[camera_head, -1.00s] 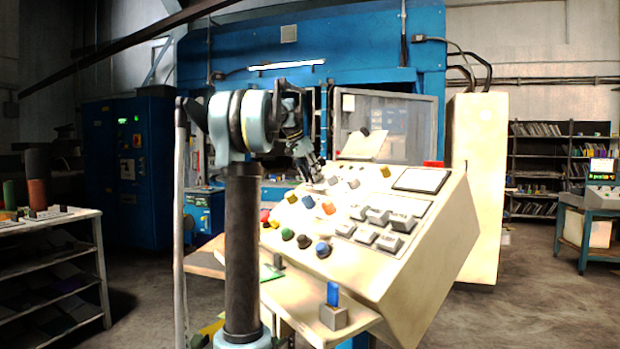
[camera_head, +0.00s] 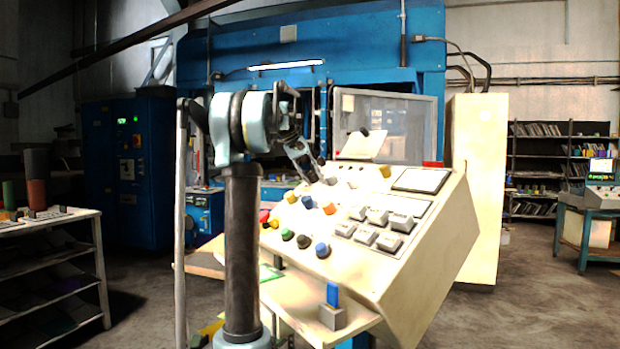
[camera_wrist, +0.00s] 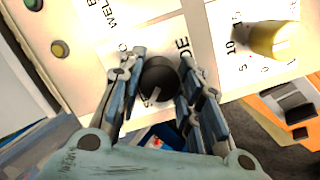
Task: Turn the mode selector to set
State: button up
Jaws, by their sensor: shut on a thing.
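The mode selector (camera_wrist: 158,80) is a round black knob with a pale pointer mark, on the cream control panel (camera_head: 432,245). Printed letters ending in "DE" stand beside it in the wrist view. My gripper (camera_wrist: 159,62) has one finger on each side of the knob and is shut on it. In the head view my gripper (camera_head: 317,176) reaches down to the upper left part of the sloped panel. The fingers partly cover the lettering around the knob, so I cannot read which position the pointer marks.
A yellow knob (camera_wrist: 268,40) with a numbered scale sits right of the selector. Green (camera_wrist: 34,4) and yellow (camera_wrist: 59,48) buttons are at the left. Several coloured knobs and grey keys (camera_head: 376,217) cover the panel. A blue-topped block (camera_head: 332,310) stands on the front shelf.

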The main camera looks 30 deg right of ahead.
jog(key=shift+a+n, duration=0.15)
jog(key=shift+n, duration=0.15)
dwell(0.4)
jog(key=o, duration=1)
jog(key=shift+o, duration=0.2)
jog(key=v, duration=1.1)
jog(key=shift+a+r, duration=0.25)
jog(key=shift+r, duration=0.05)
jog(key=shift+w, duration=0.15)
